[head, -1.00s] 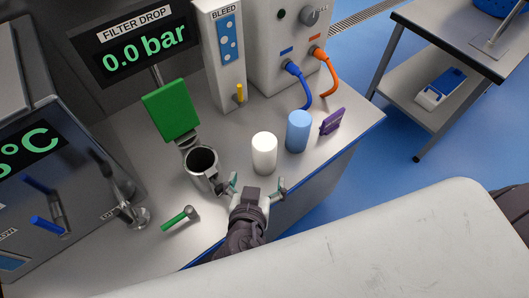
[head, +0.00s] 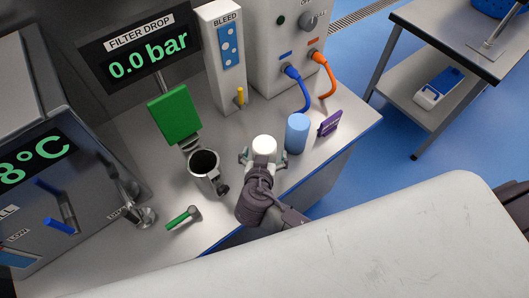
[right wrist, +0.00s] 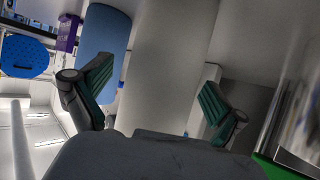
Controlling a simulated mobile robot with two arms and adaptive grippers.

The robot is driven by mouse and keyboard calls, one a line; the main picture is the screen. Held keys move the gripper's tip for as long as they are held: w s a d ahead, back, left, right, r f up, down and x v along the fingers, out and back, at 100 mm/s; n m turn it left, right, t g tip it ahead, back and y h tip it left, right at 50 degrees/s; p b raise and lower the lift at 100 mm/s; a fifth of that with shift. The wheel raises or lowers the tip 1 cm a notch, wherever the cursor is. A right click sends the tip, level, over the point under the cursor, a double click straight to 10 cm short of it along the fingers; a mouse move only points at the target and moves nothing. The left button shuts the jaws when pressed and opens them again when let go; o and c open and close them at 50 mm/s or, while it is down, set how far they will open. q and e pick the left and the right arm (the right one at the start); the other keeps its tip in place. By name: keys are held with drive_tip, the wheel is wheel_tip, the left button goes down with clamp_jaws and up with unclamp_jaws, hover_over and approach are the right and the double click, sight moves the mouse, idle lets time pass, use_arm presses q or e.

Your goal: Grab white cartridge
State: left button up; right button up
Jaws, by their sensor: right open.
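The white cartridge (head: 264,144) stands upright on the steel counter (head: 230,120), left of the blue cartridge (head: 297,133). My right gripper (head: 264,161) is open, with a finger on either side of the white cartridge, and hides its lower part. In the right wrist view, the white cartridge (right wrist: 168,65) stands between the spread green-padded fingers of the gripper (right wrist: 157,88). Gaps show beside it, so it is not clamped. The blue cartridge (right wrist: 102,45) is behind the left finger there. My left gripper is not in view.
A metal cup with a green lid (head: 174,115) stands close left of the gripper. A green-handled valve (head: 183,218) is nearer the front left. Hoses and a bleed panel (head: 226,60) are behind.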

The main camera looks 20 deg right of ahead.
drive_tip(key=c, duration=1.5)
drive_tip(key=shift+o, duration=0.2)
